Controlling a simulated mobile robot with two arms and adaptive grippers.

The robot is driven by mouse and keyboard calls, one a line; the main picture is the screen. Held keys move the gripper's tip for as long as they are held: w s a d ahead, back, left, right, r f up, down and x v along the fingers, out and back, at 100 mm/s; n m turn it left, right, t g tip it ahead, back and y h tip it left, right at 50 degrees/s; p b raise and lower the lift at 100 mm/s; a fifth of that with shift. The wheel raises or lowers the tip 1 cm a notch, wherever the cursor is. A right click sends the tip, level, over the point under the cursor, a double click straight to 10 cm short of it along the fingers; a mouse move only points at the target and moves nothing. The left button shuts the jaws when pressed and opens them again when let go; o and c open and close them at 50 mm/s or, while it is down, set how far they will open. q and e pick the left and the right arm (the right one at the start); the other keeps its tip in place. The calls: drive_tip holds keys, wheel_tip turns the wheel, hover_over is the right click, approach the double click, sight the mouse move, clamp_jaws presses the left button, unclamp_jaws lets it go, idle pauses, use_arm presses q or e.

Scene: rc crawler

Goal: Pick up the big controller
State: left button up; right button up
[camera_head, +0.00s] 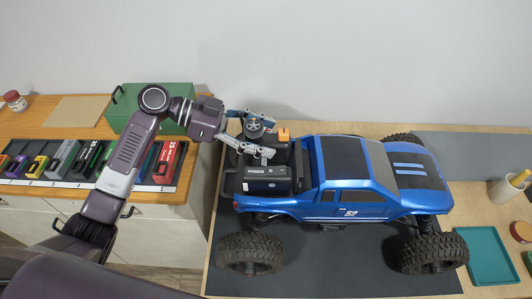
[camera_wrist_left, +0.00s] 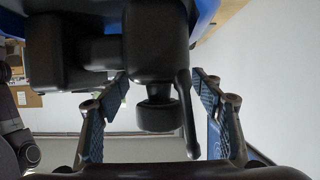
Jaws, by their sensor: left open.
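My left gripper (camera_head: 262,133) reaches over the open rear bed of the blue truck, fingers apart. In the left wrist view its fingers (camera_wrist_left: 157,110) stand on either side of a dark part with a short round cylinder (camera_wrist_left: 156,112) and a thin stick; contact is not clear. In the head view a round, wheel-like dark part (camera_head: 254,126) shows between the fingers. A black box with white lettering (camera_head: 265,173) lies in the bed just below the lower finger. I cannot tell for certain which of these is the big controller. My right gripper is not in view.
The blue truck (camera_head: 347,204) stands on a dark mat (camera_head: 330,262). An orange part (camera_head: 283,134) sits beside the gripper. A green box (camera_head: 150,100) and a row of numbered packs (camera_head: 62,158) are on the left counter. A teal tray (camera_head: 486,258) and white cup (camera_head: 503,190) are right.

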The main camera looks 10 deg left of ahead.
use_arm(q)
drive_tip(key=shift+w+d+f, duration=0.1)
drive_tip(key=shift+d+f, duration=0.2)
drive_tip(key=shift+d, duration=0.3)
drive_tip(key=c, duration=1.6)
drive_tip(key=shift+o, duration=0.2)
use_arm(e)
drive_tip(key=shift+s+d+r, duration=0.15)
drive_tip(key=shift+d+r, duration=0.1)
